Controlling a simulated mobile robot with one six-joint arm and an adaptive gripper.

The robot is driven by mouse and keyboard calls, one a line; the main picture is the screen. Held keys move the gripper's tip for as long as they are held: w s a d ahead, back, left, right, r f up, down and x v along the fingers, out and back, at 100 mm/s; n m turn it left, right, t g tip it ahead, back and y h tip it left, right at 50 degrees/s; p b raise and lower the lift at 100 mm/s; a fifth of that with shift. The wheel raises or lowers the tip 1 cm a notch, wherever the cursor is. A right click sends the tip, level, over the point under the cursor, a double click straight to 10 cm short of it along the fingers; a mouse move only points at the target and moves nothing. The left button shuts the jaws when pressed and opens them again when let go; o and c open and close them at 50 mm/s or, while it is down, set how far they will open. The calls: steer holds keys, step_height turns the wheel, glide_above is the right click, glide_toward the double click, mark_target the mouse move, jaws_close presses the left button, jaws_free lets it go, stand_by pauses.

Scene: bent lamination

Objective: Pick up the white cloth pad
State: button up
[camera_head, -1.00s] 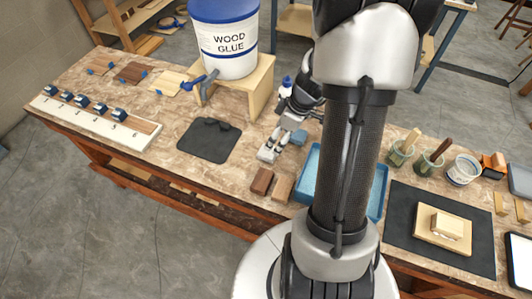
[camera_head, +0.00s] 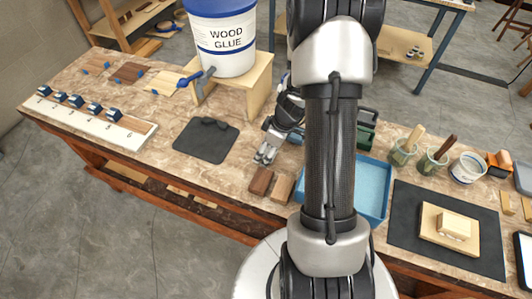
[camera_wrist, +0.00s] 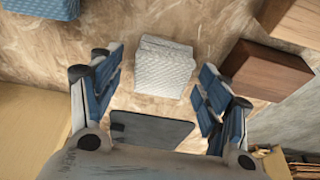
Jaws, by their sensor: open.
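The white cloth pad (camera_wrist: 163,68) is a small, quilted, folded-looking piece lying on the bench top in the wrist view. My gripper (camera_wrist: 160,72) is open, with a blue-padded finger on each side of the pad. Bare bench shows between the pad and each finger in the picture; I cannot tell the height of the fingertips. In the head view, my gripper (camera_head: 266,154) points down at the bench between the black mat and the brown blocks, and its fingers largely hide the pad there.
A dark brown block (camera_wrist: 265,70) and a lighter block (camera_wrist: 296,20) lie close to the right finger. A blue tray (camera_head: 373,190) is right of the blocks. A wooden stand (camera_head: 255,85) bears the glue bucket (camera_head: 222,42) behind. The black mat (camera_head: 200,142) lies left.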

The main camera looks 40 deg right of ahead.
mark_target(267, 150)
steer(key=c, duration=1)
steer(key=shift+o, duration=0.2)
step_height(267, 150, up, 20)
steer(key=p, duration=0.7)
